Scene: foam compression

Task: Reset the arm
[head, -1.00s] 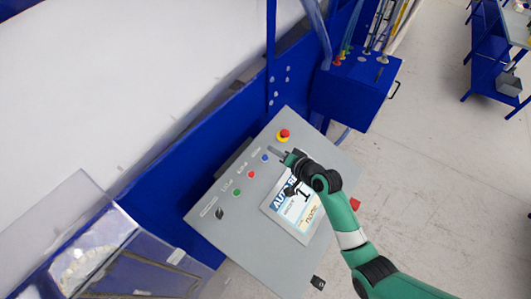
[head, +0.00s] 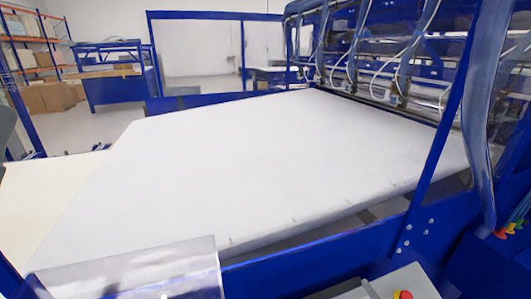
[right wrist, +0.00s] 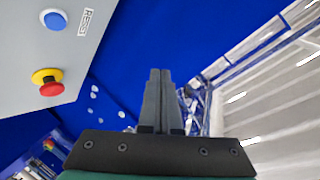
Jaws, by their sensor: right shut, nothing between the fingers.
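My right gripper (right wrist: 158,98) shows in the right wrist view, its two grey fingers pressed together with nothing between them. Beside it at the upper left is the grey control panel (right wrist: 120,20), with a blue button (right wrist: 53,18), a small printed label, and a red emergency button (right wrist: 50,87) on a yellow collar. The fingers are apart from the panel. In the head view only the top corner of the panel (head: 385,286) shows at the bottom edge, with the red button (head: 403,295) partly cut off. Neither gripper shows in the head view.
A wide white table surface (head: 260,165) fills the middle of the head view. A blue frame (head: 430,150) with hoses stands along its right side. A clear panel (head: 130,278) is at the lower left. Shelves with boxes (head: 45,97) stand far back left.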

